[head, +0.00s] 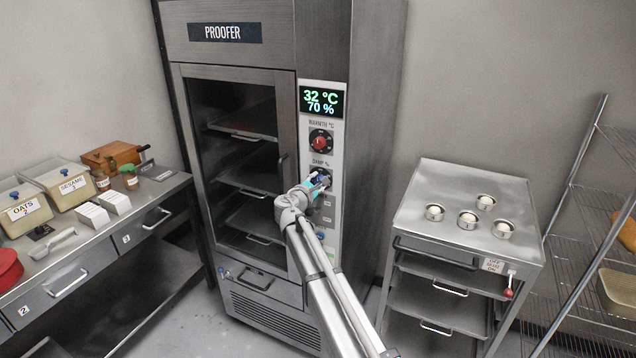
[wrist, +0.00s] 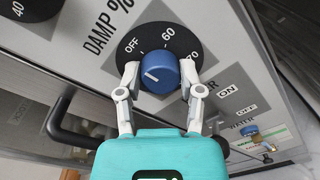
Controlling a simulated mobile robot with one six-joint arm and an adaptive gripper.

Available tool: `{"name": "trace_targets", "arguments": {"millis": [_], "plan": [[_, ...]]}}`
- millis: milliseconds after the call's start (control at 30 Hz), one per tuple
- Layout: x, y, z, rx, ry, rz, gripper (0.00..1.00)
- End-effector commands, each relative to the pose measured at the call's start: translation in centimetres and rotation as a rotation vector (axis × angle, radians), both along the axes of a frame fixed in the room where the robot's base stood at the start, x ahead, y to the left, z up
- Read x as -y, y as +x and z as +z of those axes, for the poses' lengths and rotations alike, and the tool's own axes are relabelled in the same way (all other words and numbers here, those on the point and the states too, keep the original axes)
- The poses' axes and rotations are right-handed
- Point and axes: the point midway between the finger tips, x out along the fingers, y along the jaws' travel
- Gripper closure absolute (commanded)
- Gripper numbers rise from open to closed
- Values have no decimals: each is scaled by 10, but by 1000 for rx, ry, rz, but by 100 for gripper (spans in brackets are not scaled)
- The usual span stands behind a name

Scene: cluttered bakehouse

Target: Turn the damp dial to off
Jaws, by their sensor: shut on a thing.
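The damp dial (wrist: 159,72) is a blue round knob on a black disc, under the label "DAMP %". The disc is marked OFF, 60 and 70. My gripper (wrist: 161,82) is shut on the knob, one finger on each side. In the head view, my gripper (head: 317,184) reaches the proofer's control panel and partly hides the blue dial (head: 323,177). The proofer display (head: 322,102) reads 32 °C and 70 %.
The red warmth dial (head: 320,142) sits above the damp dial. Switches line the panel below it. The proofer's glass door (head: 240,165) is shut, with its handle left of the panel. A counter (head: 95,235) stands left and a metal trolley (head: 460,193) right.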

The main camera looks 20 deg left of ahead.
Motion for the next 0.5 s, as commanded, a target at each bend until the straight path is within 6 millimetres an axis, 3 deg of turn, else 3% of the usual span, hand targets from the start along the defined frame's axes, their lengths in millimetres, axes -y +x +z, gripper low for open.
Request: {"name": "trace_targets", "arguments": {"millis": [300,333,500], "plan": [[0,1,0,0,-4,-1,99],[0,1,0,0,-4,-1,47],[0,0,0,0,-3,-1,17]]}}
